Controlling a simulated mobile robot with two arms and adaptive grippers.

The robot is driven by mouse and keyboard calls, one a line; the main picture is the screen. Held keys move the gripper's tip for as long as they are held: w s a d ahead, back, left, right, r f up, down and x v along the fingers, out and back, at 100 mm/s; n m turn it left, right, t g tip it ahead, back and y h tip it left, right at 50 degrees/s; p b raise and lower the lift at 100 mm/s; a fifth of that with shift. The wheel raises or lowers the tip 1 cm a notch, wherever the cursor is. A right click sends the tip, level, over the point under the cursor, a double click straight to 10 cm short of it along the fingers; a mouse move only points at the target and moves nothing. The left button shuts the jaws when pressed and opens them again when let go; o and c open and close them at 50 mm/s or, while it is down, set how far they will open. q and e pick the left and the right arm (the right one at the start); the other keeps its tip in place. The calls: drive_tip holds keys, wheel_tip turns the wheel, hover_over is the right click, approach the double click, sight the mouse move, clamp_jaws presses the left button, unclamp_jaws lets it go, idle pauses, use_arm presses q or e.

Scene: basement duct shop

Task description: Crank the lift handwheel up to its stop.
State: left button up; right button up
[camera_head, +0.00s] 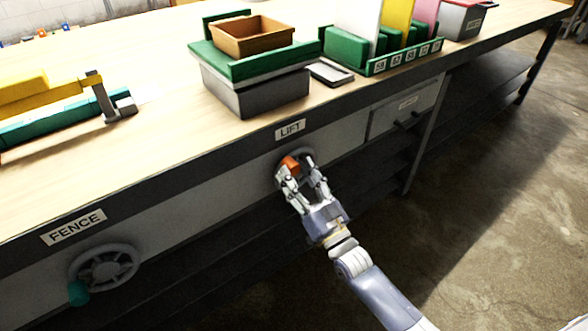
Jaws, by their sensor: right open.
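The lift handwheel (308,157) is a grey wheel on the bench front, below the LIFT label (290,130). Its orange knob (290,164) is at the wheel's upper left. My right gripper (304,178) is open in front of the wheel, with its fingers on either side near the knob. I cannot tell whether a finger touches the knob. The gripper hides most of the lower wheel. Above it on the bench is a green-topped grey lift unit (255,98) bearing a brown open box (252,37). My left gripper is not in view.
A second handwheel (104,268) with a teal knob is at lower left under the FENCE label (74,227). A drawer (405,107) is right of the lift wheel. A green rack (405,56) with upright panels stands behind. Concrete floor (500,220) is clear at right.

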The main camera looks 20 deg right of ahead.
drive_tip(key=shift+x, duration=1.05)
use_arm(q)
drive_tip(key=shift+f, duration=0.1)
use_arm(e)
clamp_jaws()
